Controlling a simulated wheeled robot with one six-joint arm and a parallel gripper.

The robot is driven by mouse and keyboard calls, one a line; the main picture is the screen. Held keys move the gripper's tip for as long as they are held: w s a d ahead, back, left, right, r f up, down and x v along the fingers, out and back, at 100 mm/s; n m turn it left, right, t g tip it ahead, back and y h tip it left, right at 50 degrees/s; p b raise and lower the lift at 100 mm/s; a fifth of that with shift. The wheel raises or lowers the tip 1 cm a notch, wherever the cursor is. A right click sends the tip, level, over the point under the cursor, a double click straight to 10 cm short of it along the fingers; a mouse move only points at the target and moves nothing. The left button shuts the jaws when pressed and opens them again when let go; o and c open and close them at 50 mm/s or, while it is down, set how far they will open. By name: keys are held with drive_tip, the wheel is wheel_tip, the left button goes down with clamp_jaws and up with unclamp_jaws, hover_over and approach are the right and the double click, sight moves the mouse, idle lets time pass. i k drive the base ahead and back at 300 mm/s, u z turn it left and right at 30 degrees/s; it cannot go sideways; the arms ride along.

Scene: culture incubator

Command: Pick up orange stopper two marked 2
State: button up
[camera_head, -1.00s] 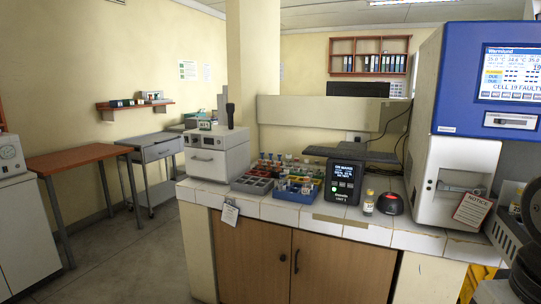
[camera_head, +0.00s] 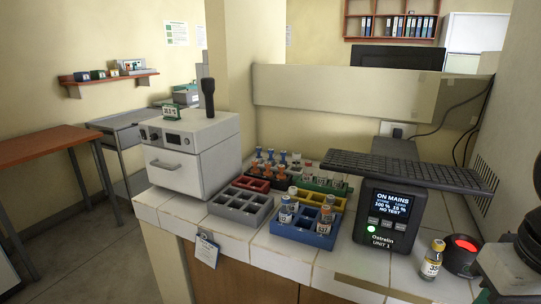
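Several small orange stoppers (camera_head: 267,171) stand in a row at the back of the counter, behind the grey rack and near a red rack (camera_head: 251,183). They are too small for me to read any number, so I cannot tell which one is marked 2. Blue-topped and white-topped pieces stand right behind and beside them. My gripper's fingers are not in view; only dark parts of my arm show at the right edge.
A grey empty rack (camera_head: 240,206), a blue rack (camera_head: 312,236) with vials and a yellow rack (camera_head: 323,200) crowd the tiled counter. A white oven-like box (camera_head: 190,150) stands left. A black display unit (camera_head: 389,217), a labelled vial (camera_head: 431,260) and a red-lit device (camera_head: 463,256) stand right.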

sight(268, 174)
drive_tip(key=u, duration=2.05)
drive_tip(key=i, duration=1.6)
drive_tip(key=z, duration=2.25)
drive_tip(key=i, duration=0.5)
